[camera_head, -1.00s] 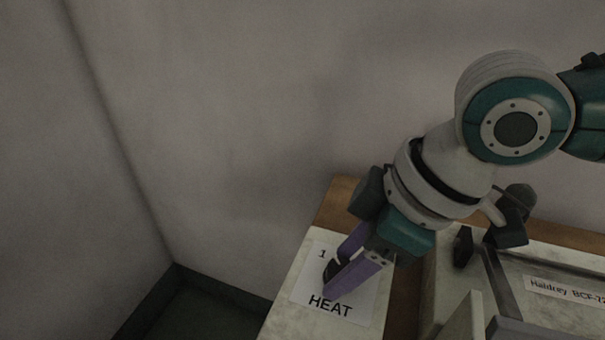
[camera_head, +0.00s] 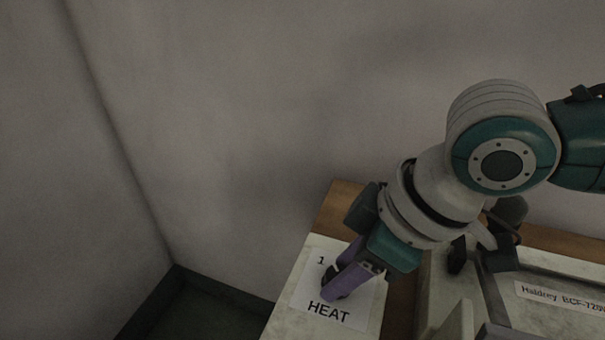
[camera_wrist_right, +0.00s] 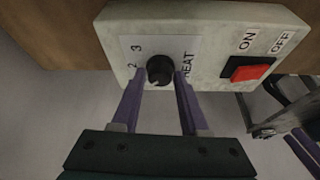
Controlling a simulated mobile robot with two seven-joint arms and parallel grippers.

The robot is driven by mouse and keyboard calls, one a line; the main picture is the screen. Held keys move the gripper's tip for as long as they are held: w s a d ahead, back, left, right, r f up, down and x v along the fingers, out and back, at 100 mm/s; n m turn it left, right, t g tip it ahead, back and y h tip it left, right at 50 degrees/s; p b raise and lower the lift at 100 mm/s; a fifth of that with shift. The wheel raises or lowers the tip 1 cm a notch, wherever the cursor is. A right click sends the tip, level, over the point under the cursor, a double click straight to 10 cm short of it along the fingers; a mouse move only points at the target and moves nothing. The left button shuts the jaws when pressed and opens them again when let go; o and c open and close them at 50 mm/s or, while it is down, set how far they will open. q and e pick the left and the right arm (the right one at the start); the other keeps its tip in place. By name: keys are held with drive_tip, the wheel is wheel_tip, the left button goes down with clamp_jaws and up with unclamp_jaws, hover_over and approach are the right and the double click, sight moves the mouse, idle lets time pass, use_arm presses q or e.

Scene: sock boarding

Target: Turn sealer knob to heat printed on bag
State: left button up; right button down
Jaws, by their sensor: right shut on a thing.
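The sealer's control box (camera_wrist_right: 205,25) has a white dial plate marked HEAT around a round black knob (camera_wrist_right: 160,70). In the right wrist view the numbers 2 and 3 show by the knob; in the head view a 1 shows on the plate (camera_head: 308,290). My right gripper (camera_wrist_right: 160,74) has its purple fingers on either side of the knob and is shut on it. In the head view the right gripper (camera_head: 338,284) comes down over the dial and largely hides the knob. A pale mark on the knob is too small to read surely.
A pale machine with a "BCF-72" type label (camera_head: 560,297) stands at the right on the wooden table (camera_head: 341,197). A wall rises behind; dark floor (camera_head: 205,310) lies at left.

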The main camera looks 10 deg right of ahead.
drive_tip(key=m+p, duration=0.2)
drive_tip(key=p, duration=0.1)
drive_tip(key=m+t+h+p, duration=0.1)
drive_tip(key=m+p, duration=0.1)
drive_tip(key=shift+s+a+r, duration=0.15)
drive_tip(key=shift+r, duration=0.15)
drive_tip(key=shift+f+m+h+p, duration=0.15)
drive_tip(key=shift+m+h+p, duration=0.25)
drive_tip(key=shift+m+p, duration=0.65)
drive_tip(key=shift+f+m+h+p, duration=0.1)
drive_tip(key=shift+m+h+p, duration=0.2)
drive_tip(key=shift+m+p, duration=0.35)
drive_tip(key=shift+t, duration=0.4)
drive_tip(key=shift+c, duration=2.2)
unclamp_jaws()
